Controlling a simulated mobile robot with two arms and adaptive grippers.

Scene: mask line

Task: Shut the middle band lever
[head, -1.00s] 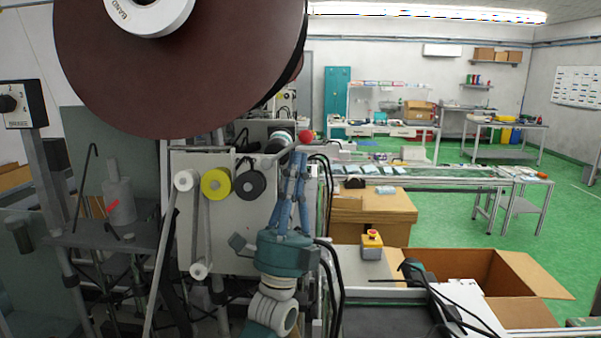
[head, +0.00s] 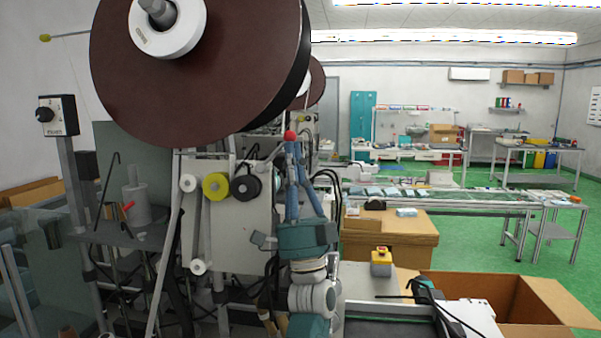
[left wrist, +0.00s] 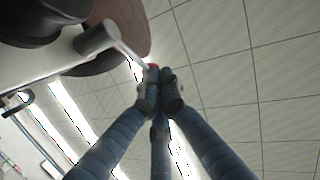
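The lever's red ball knob (head: 290,135) stands at the upper right of the near machine's pale panel (head: 205,230), below the big brown reel. In the left wrist view the red knob (left wrist: 153,67) is at the end of a pale rod (left wrist: 127,51) coming from a grey cylinder. My left gripper (head: 293,146) points up, its blue fingers drawn together with the tips right at the knob. In the left wrist view the fingertips (left wrist: 160,80) partly cover the knob. I cannot tell whether they grip it or only touch it. My right gripper is out of view.
The brown reel (head: 190,75) hangs above. Yellow (head: 215,186) and black (head: 245,188) rolls sit on the panel, left of my gripper. A yellow button box (head: 381,262), a cardboard box (head: 480,290) and a conveyor (head: 470,197) are to the right.

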